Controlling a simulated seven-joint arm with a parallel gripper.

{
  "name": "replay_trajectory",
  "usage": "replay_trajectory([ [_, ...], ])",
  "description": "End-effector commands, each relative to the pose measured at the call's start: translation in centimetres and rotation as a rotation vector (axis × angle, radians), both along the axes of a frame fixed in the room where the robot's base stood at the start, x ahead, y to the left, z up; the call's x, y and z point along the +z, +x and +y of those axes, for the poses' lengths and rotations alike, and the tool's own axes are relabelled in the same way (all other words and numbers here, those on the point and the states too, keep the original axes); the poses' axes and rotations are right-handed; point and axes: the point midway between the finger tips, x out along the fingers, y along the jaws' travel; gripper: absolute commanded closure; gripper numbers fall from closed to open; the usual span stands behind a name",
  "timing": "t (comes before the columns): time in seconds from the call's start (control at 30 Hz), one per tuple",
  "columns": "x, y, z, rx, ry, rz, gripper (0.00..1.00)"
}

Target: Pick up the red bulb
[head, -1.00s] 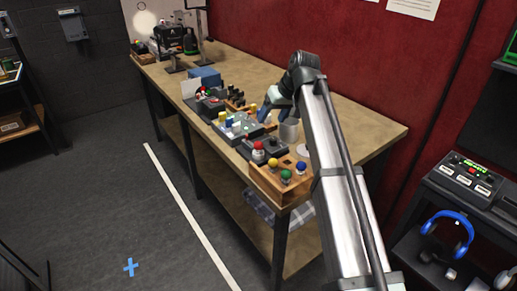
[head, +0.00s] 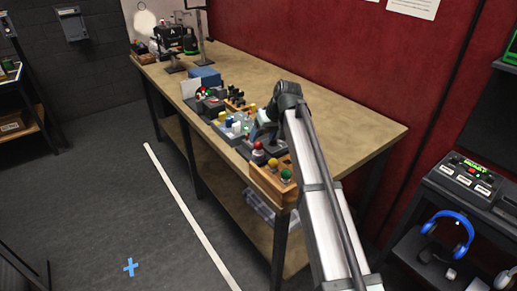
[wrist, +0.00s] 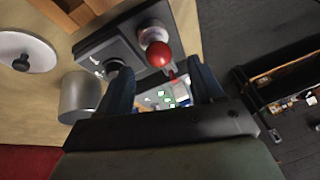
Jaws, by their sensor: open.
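The red bulb (wrist: 160,54) is a shiny red ball by a pale round socket on a dark control box (wrist: 132,48). It shows in the wrist view just beyond my fingertips, roughly centred between them. In the head view a red ball (head: 257,146) shows on the bench just below my gripper (head: 264,124). In the wrist view my gripper (wrist: 163,76) is open, with one dark blue finger on each side and nothing held. I cannot tell whether either finger touches the bulb. A second small red tip lies below the ball in the wrist view, partly hidden.
A wooden tray (head: 268,182) with a green bulb (head: 286,174) sits at the bench's front corner. Button boxes line the bench's front edge.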

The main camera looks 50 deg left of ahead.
Motion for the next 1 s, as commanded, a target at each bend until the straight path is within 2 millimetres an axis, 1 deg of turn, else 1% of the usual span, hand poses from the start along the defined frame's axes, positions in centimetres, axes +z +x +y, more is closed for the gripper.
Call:
replay_trajectory([
  [0.1, -1.5, -0.1, 0.6, 0.001, -0.003, 0.001, 0.33],
  [0.3, -3.6, -0.3, 1.6, -0.001, -0.001, 0.001, 0.33],
  [0.57, -3.9, -0.3, 1.7, -0.002, 0.000, 0.000, 0.33],
  [1.0, -3.8, -0.3, 1.6, -0.002, 0.000, 0.001, 0.76],
])
